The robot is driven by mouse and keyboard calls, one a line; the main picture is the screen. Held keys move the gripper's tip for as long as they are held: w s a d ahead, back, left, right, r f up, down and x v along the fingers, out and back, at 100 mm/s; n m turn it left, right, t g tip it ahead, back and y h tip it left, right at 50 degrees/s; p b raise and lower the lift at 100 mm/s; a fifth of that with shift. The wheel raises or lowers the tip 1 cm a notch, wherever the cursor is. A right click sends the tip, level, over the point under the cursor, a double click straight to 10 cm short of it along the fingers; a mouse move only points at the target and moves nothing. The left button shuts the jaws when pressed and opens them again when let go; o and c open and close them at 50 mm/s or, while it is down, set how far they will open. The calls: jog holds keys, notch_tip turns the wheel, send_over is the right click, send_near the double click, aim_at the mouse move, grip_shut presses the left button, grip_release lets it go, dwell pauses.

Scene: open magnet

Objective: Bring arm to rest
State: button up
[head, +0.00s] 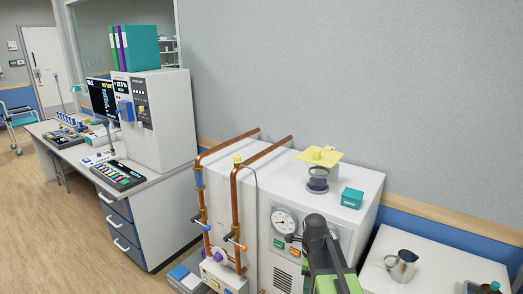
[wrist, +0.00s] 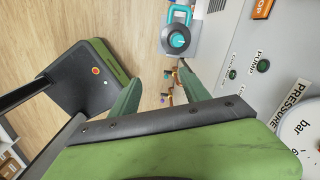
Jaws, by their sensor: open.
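My gripper (wrist: 163,72) shows in the wrist view with its two green fingers spread apart and nothing between them. Floor and part of a light grey cabinet panel show beyond the fingers. In the head view my dark and green arm (head: 322,250) rises at the lower middle, in front of the grey cabinet (head: 252,262). The fingertips cannot be made out there.
The cabinet carries a pressure gauge (head: 284,221), copper pipes (head: 236,205), a yellow-topped fitting (head: 320,157) and a teal box (head: 352,198). A metal jug (head: 402,265) stands on the white top at right. Open floor lies left.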

jog(key=s+r+n+p, duration=0.1)
jog(key=s+n, duration=0.6)
jog(key=n, duration=1.4)
jog(key=shift+s+r, duration=0.2)
jog(key=shift+s, duration=0.2)
